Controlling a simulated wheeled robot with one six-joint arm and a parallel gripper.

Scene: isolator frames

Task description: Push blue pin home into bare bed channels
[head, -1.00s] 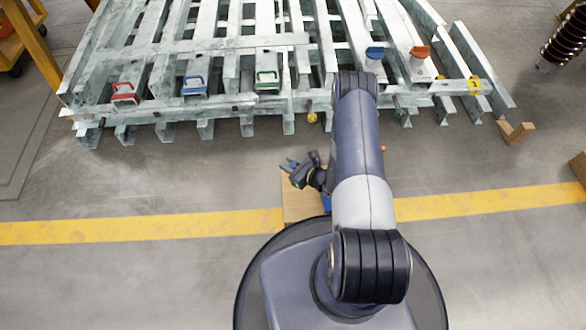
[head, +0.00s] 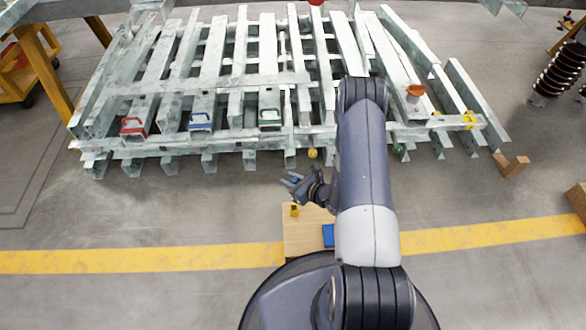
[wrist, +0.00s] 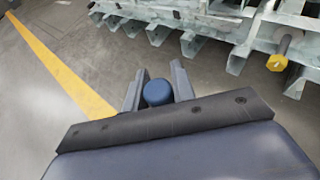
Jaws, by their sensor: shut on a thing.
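My gripper (head: 292,181) is in front of the bed's near edge, above the wooden board's far side. In the wrist view, its two fingers (wrist: 158,80) are shut on the blue pin (wrist: 158,93), whose round blue head shows between them. The pin's shaft is hidden. The bed is a rack of grey galvanised channels (head: 265,80). The pin is apart from the bed, with floor between them. A yellow-headed pin (wrist: 278,61) sticks out of the bed's near side in the wrist view; a yellow head (head: 313,153) also shows there in the head view.
A wooden board (head: 305,245) bears a blue block (head: 328,235) and a small yellow piece (head: 294,210). A wooden block (head: 510,166) lies at right. Floor left of the board is clear.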

